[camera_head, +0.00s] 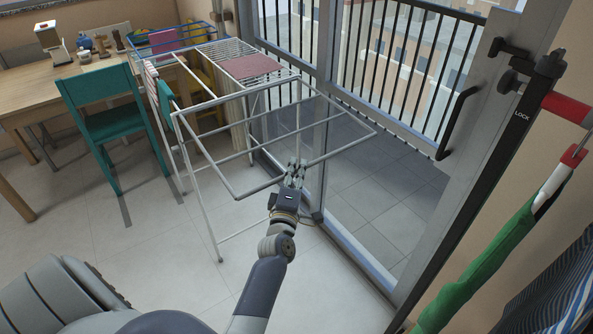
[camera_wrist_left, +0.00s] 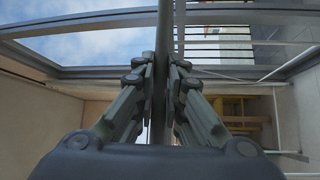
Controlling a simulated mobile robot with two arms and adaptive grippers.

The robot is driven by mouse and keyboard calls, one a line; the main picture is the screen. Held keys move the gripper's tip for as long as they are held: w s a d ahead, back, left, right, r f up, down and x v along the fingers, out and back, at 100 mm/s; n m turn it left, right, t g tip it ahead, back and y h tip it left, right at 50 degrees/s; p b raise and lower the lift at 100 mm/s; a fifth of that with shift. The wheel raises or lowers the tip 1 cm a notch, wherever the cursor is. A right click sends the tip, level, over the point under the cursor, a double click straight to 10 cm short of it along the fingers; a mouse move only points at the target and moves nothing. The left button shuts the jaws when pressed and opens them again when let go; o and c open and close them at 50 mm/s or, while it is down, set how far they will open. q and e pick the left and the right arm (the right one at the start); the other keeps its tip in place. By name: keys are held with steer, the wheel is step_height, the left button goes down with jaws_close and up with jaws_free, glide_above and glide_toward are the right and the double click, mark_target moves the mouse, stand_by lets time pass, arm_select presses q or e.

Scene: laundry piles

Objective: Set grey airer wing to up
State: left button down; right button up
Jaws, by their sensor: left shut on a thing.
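The airer (camera_head: 212,52) stands by the glass door, a white wire rack with a folded reddish cloth on its top. Its grey wing (camera_head: 340,101) extends toward me from the near end of the rack and looks roughly level. My left gripper (camera_head: 296,172) is at the wing's near outer bar and is shut on it. In the left wrist view my fingers (camera_wrist_left: 163,85) close around the grey bar (camera_wrist_left: 166,30), which runs upright through the picture. My right gripper is not in view.
A green chair (camera_head: 103,118) and a wooden table (camera_head: 35,85) with small items stand at the left. The glass door frame (camera_head: 355,245) is close on the right. Cloths (camera_head: 490,265) hang at the far right.

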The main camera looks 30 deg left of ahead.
arm_select(q)
steer(key=shift+r+p, duration=0.8)
steer(key=shift+r, duration=0.6)
steer(key=shift+w+r, duration=0.1)
steer(key=shift+r, duration=0.05)
steer(key=c, duration=1.7)
jaws_free()
steer(key=shift+o, duration=0.2)
steer(key=shift+d, duration=0.15)
steer(key=shift+s+f, duration=0.2)
steer(key=shift+f, duration=0.05)
steer(key=shift+s+d+f, duration=0.1)
steer(key=shift+s, duration=0.15)
steer(key=v, duration=0.6)
steer(key=shift+s, duration=0.35)
steer(key=shift+d, duration=0.15)
